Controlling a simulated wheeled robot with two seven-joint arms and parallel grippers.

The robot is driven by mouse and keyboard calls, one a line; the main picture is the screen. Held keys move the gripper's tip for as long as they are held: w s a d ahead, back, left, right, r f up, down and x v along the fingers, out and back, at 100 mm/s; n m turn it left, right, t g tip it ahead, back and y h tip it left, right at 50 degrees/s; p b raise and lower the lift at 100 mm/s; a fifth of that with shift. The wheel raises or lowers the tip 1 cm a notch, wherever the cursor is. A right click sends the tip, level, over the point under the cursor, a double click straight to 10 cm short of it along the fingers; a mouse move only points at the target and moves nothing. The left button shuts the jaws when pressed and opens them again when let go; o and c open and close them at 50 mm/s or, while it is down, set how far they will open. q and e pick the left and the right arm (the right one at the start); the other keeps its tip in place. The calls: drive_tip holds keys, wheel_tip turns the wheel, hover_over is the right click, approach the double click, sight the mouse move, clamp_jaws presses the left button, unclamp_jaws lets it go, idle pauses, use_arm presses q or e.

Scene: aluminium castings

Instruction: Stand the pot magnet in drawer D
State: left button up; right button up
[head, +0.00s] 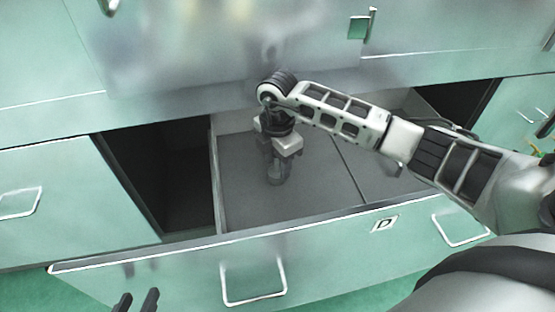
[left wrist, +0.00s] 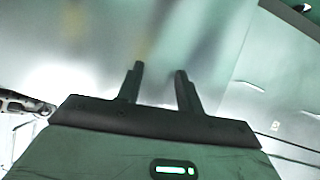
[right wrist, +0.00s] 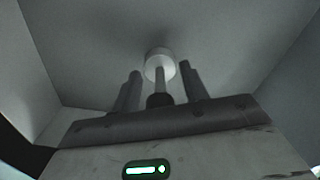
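Drawer D (head: 300,228) is pulled open and bears a "D" label (head: 384,224) on its front. My right gripper (head: 275,180) reaches down into its left compartment. In the right wrist view the pot magnet (right wrist: 159,66), a pale disc with a thin stem and dark end towards me, is between the fingers of my right gripper (right wrist: 160,80). The fingers look spread, with a gap on each side of the stem. The disc seems to be at the grey drawer floor; I cannot tell if it touches. My left gripper (head: 137,301) is open and empty, also in the left wrist view (left wrist: 160,85).
A thin divider (head: 350,170) splits the drawer floor (head: 320,185). Dark openings lie left (head: 175,180) and right (head: 460,98) of the drawer. Closed green drawer fronts (head: 65,205) and a shiny cabinet face (head: 230,50) surround it. The right compartment looks empty where visible.

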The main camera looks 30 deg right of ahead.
use_arm(q)
drive_tip(key=r+p, duration=0.1)
drive_tip(key=r, duration=0.2)
drive_tip(key=shift+s+a+r+t+p, duration=0.15)
drive_tip(key=shift+a+r+t+p, duration=0.05)
drive_tip(key=shift+a+t+p, duration=0.2)
use_arm(e)
wheel_tip(320, 180, up, 11)
drive_tip(key=shift+r, duration=0.1)
use_arm(q)
drive_tip(key=shift+s+r, duration=0.1)
use_arm(e)
drive_tip(key=shift+r, duration=0.55)
use_arm(q)
drive_tip(key=shift+s, duration=0.1)
